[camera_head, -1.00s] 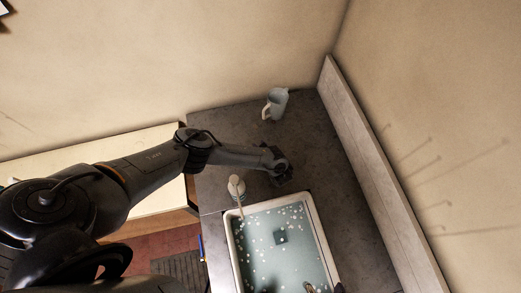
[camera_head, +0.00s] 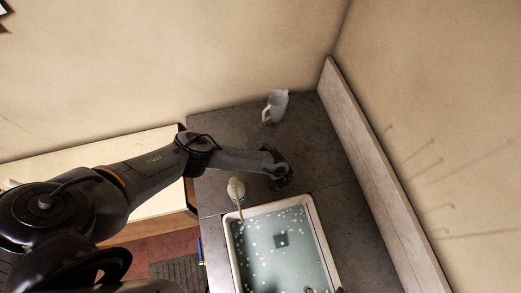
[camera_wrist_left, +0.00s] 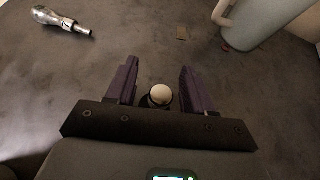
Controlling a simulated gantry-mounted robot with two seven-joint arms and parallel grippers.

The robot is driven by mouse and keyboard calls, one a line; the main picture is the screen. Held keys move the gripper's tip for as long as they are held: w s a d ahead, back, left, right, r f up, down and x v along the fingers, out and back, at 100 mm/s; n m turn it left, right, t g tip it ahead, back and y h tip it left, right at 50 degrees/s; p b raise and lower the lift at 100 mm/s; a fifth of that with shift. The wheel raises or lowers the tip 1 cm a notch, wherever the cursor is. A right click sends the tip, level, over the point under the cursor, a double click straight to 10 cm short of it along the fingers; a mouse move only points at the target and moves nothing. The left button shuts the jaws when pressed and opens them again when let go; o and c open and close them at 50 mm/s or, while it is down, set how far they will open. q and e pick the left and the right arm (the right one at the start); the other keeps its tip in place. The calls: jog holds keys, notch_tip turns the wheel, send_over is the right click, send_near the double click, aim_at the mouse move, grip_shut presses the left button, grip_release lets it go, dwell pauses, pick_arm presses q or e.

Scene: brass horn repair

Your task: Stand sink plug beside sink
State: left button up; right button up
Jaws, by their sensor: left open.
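In the left wrist view, a small pale round knob on a dark base (camera_wrist_left: 161,95), which looks like the sink plug, stands between the fingers of my left gripper (camera_wrist_left: 159,66). The gripper is open, with a gap on both sides of the knob. In the head view my left gripper (camera_head: 281,181) is low over the dark counter, just behind the sink (camera_head: 313,220), and the plug is hidden there. My right gripper is not in view.
A pale jug (camera_head: 276,105) stands behind the gripper; it also shows in the left wrist view (camera_wrist_left: 262,22). A shiny metal object (camera_wrist_left: 62,22) lies left in the wrist view. Counter right of the gripper is clear.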

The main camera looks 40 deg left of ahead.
pick_arm(q)
jog(key=shift+d+r, duration=0.15)
jog(key=shift+r, duration=0.15)
jog(key=s+d+r+n+g+h+p, duration=0.1)
jog(key=s+d+r+n+h+p, duration=0.15)
jog(key=s+d, duration=0.55)
jog(key=s+d+r+n+g+h+p, duration=0.1)
jog(key=s+d+r+n+h+p, duration=0.2)
jog(key=d, duration=0.8)
jog(key=s+d+r+n+g+h+p, duration=0.2)
jog(key=s+d+r+h, duration=0.15)
jog(key=s+d, duration=0.5)
jog(key=s+a+r+n+t+h, duration=0.2)
jog(key=a+r+n+t, duration=0.1)
jog(key=a+r+n, duration=1)
jog(key=a+r, duration=0.3)
jog(key=a, duration=0.1)
jog(key=shift+s+a+h, duration=0.25)
jog(key=shift+a+h, duration=0.05)
